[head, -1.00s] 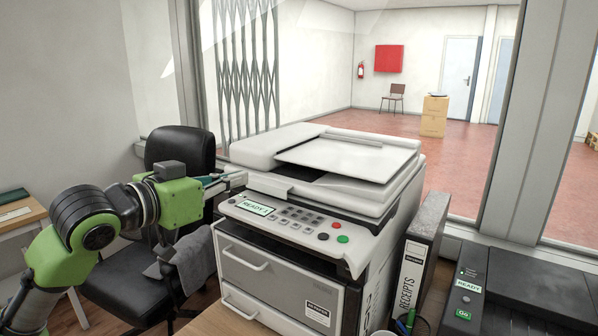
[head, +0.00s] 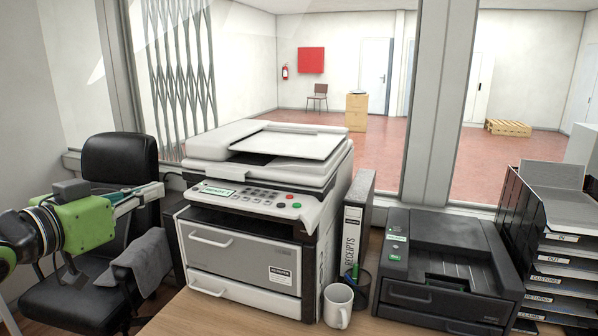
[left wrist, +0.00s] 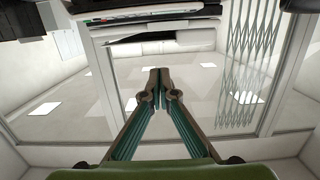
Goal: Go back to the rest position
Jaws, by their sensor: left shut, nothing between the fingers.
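My left gripper (head: 157,190) comes in from the left in the head view, with its green body over the black office chair. Its fingers are shut and empty, pointing right toward the copier (head: 240,254), with a small gap in the picture between the tips and the copier's left side. In the left wrist view the two fingers of the left gripper (left wrist: 159,73) meet at their tips with nothing between them. My right gripper is not in view.
The black chair (head: 118,158) with a grey cloth (head: 146,262) stands behind and below my left arm. Right of the copier are a receipts binder (head: 355,225), a white mug (head: 338,305), a pen cup (head: 358,287), a black printer (head: 450,262) and stacked trays (head: 563,275).

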